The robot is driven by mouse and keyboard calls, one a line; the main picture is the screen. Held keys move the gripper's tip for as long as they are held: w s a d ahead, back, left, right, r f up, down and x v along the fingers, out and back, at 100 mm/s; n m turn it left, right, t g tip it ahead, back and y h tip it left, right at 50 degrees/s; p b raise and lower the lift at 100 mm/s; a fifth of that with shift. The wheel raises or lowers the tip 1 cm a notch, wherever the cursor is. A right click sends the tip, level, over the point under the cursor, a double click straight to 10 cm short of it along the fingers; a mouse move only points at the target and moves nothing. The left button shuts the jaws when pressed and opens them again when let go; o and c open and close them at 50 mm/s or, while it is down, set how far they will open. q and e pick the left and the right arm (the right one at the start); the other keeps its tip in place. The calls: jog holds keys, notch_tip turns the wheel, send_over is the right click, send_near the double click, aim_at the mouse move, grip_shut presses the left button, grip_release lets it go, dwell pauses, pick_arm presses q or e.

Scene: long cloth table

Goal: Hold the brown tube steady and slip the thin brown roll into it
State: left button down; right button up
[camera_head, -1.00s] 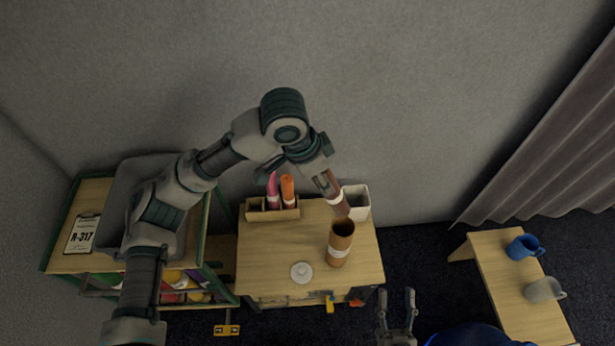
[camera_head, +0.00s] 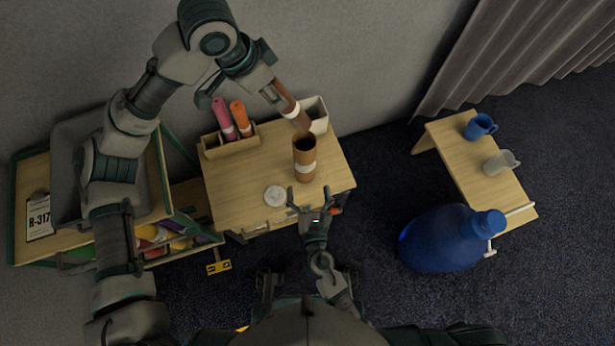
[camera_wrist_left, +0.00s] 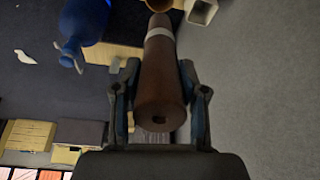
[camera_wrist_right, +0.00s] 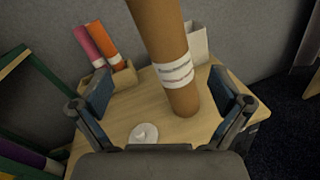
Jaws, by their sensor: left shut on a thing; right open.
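The brown tube (camera_head: 304,160) stands upright on the table, open at the top, with a white band; it also shows large in the right wrist view (camera_wrist_right: 163,45). My left gripper (camera_head: 273,88) is shut on the thin brown roll (camera_head: 291,107), which also has a white band and shows in the left wrist view (camera_wrist_left: 160,80). The roll slants down, its lower end close above the tube's mouth; I cannot tell if they touch. My right gripper (camera_head: 309,200) is open at the table's front edge, in front of the tube, its fingers apart from it.
A wooden holder (camera_head: 229,143) with a pink roll (camera_head: 223,117) and an orange roll (camera_head: 240,117) stands at the back left. A white box (camera_head: 319,124) stands behind the tube. A round white lid (camera_head: 273,196) lies at front left.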

aim_at(295, 113)
pick_arm(q)
jog(key=shift+a, duration=0.1)
pick_arm(e)
jog(key=w+n, duration=0.1)
jog(key=w, duration=0.7)
jog(key=w+a+n, duration=0.1)
jog(key=w, duration=0.3)
jog(key=shift+w+r+n+h, duration=0.15)
jog(key=shift+n+h, duration=0.15)
jog(key=shift+h, duration=0.1)
jog(key=c, duration=1.3)
pick_arm(q)
notch_tip(295, 113, down, 11)
jog(key=shift+f, duration=0.15)
jog(key=c, duration=0.6)
grip_release()
jog(key=shift+f, duration=0.1)
